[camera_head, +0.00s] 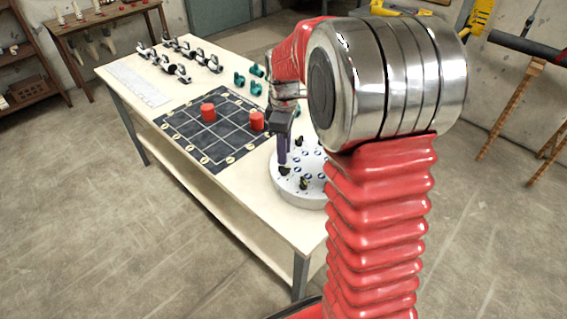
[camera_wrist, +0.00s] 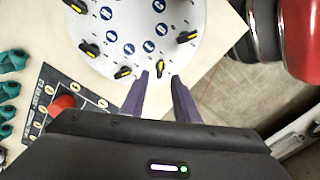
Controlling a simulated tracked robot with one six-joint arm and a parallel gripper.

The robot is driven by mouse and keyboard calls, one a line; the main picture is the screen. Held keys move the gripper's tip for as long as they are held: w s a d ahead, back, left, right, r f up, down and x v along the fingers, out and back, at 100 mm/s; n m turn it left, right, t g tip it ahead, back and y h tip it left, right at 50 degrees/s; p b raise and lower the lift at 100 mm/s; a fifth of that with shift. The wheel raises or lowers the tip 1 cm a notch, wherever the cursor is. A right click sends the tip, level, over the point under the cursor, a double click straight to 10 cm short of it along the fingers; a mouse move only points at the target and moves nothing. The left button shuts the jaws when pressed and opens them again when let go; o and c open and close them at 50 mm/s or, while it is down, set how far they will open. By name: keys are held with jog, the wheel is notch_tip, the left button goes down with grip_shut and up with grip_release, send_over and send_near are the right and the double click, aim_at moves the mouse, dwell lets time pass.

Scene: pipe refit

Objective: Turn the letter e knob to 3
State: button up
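A round white panel (camera_head: 287,191) with several black-and-yellow knobs stands on the table; it fills the top of the wrist view (camera_wrist: 150,55). My gripper (camera_wrist: 160,80) is open, its two purple fingers apart with nothing between them. One knob (camera_wrist: 160,69) lies just beyond the gap between the fingertips near the panel's edge. Other knobs lie to its left (camera_wrist: 124,71) and right (camera_wrist: 187,37). The knob letters and numbers are too small to read, so I cannot tell which is e. In the head view my gripper (camera_head: 283,163) points down over the panel, partly hidden by my arm.
A dark grid board (camera_head: 178,123) with two red cylinders (camera_head: 208,112) (camera_head: 257,121) lies left of the panel. Teal pipe fittings (camera_head: 240,79) and grey-and-black fittings (camera_head: 178,70) stand farther back.

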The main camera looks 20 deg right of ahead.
aim_at(284, 167)
jog(key=shift+f, duration=2.75)
grip_shut()
